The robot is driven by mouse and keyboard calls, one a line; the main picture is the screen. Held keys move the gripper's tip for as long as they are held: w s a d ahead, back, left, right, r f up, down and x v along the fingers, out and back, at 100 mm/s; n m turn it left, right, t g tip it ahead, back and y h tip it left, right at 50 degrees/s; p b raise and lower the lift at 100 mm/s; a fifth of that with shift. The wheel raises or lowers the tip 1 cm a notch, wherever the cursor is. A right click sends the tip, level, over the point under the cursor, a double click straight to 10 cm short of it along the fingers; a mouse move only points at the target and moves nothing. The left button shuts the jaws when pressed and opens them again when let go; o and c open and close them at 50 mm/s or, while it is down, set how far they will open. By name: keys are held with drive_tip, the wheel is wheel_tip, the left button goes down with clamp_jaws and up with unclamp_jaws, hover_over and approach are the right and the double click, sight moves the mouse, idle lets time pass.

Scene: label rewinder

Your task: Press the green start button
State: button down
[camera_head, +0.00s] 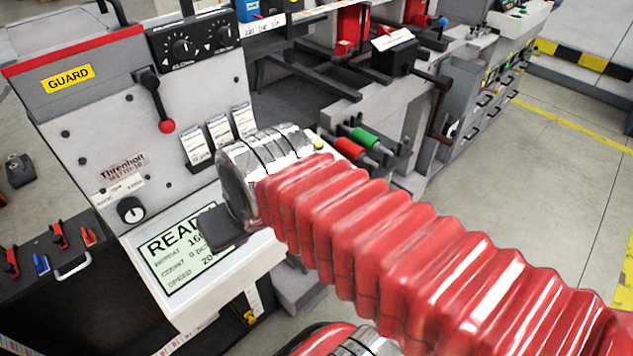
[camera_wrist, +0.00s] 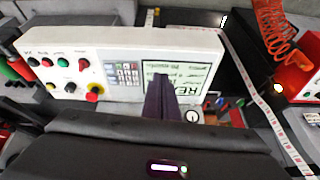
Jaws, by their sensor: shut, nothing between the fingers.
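The control panel (camera_wrist: 120,45) is a white box across the upper left of the wrist view. A small green button (camera_wrist: 62,62) sits in its row of buttons, left of the screen; its label is too small to read. My gripper (camera_wrist: 161,79) is shut and empty, its dark fingertips over the lit screen (camera_wrist: 190,72), to the right of the green button. In the head view my gripper (camera_head: 222,228) shows dark over the right part of the READY screen (camera_head: 172,250). My red arm hides the button part of the panel there.
A lever with a red knob (camera_head: 166,126) sticks out above the screen. Open floor (camera_head: 560,150) lies at the right.

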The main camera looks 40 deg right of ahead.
drive_tip(key=w+d+f+m+t+y, duration=0.1)
drive_tip(key=w+d+m+y, duration=0.3)
drive_tip(key=w+d+m, duration=0.55)
drive_tip(key=s+d+m+t+h, duration=0.1)
drive_tip(key=d+m+t, duration=0.3)
drive_tip(key=d+m, duration=1)
drive_tip(key=d+h, duration=0.1)
drive_tip(key=d, duration=0.3)
drive_tip(key=shift+s+d+f, duration=0.2)
drive_tip(key=shift+s+d, duration=0.1)
drive_tip(key=shift+s, duration=0.05)
drive_tip(key=shift+f, duration=0.15)
drive_tip(key=shift+w+f, duration=0.2)
drive_tip(key=shift+f, duration=1.2)
drive_tip(key=shift+w+f, duration=0.25)
drive_tip(key=shift+f, duration=1.15)
drive_tip(key=shift+w+f, duration=0.2)
drive_tip(key=shift+f, duration=1.2)
